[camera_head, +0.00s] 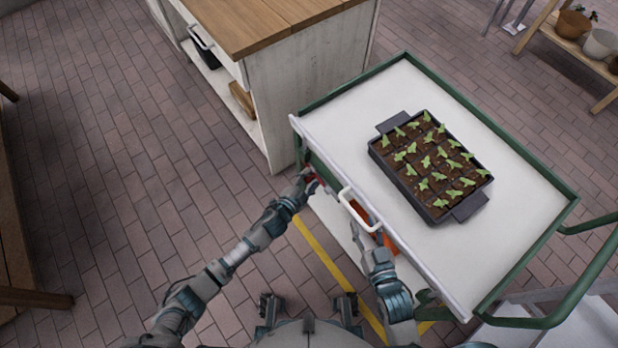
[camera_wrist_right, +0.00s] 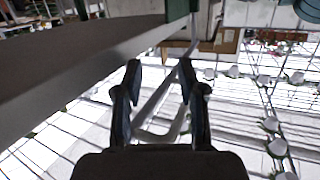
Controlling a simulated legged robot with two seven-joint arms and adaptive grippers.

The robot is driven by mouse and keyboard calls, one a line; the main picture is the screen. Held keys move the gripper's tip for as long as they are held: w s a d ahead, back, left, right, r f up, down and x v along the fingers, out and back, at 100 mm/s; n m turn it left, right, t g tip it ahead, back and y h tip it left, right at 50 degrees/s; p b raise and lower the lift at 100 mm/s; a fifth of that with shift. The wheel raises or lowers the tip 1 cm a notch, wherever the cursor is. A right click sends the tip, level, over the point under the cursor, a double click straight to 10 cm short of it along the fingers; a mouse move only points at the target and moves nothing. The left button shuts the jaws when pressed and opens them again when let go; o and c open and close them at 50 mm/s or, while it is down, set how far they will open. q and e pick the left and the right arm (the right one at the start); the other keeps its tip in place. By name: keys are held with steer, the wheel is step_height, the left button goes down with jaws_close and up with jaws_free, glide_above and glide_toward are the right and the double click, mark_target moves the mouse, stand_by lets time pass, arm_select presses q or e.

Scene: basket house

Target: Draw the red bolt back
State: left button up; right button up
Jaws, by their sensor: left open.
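A small red part (camera_head: 315,187), likely the bolt, shows at the front left of the green-framed cart, mostly hidden by my left gripper (camera_head: 310,181). My left gripper is open at it; I cannot tell whether it touches. A white bar handle (camera_head: 358,212) stands out from the cart's front edge. My right gripper (camera_head: 368,240) is just below this handle. In the right wrist view its two fingers (camera_wrist_right: 160,82) are apart, with the white handle (camera_wrist_right: 158,125) showing between or beyond them. I cannot tell whether they touch it.
The cart's white top (camera_head: 470,240) carries a black tray (camera_head: 436,216) of seedlings. Something orange-red (camera_head: 388,243) shows under the top's edge. A white cabinet with a wooden top (camera_head: 258,22) stands behind left. A shelf with pots (camera_head: 600,43) is far right. Brick floor is clear at left.

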arm_select(q)
steer(key=shift+d, duration=0.1)
arm_select(e)
steer(key=shift+r, duration=0.1)
arm_select(q)
steer(key=shift+a, duration=0.7)
jaws_close()
steer(key=shift+d+r, duration=0.1)
steer(key=shift+d, duration=0.15)
steer(key=shift+s+d+r+p, duration=0.1)
steer(key=shift+s+d+p, duration=0.45)
steer(key=shift+s+d, duration=0.95)
arm_select(e)
steer(key=shift+s+a+f+g+h, duration=0.1)
steer(key=shift+s+f+g, duration=0.1)
steer(key=shift+f+g, duration=0.2)
steer(key=shift+s+f+g+h, duration=0.1)
steer(key=shift+s+f+g, duration=0.15)
steer(key=shift+f, duration=0.2)
steer(key=shift+s+a+f+g+h, duration=0.1)
steer(key=shift+s+f+g, duration=0.05)
steer(key=shift+f+g, duration=0.25)
arm_select(q)
jaws_free()
steer(key=shift+s, duration=0.1)
steer(key=v, duration=1.1)
steer(key=shift+s, duration=0.3)
arm_select(e)
steer(key=shift+d, duration=0.3)
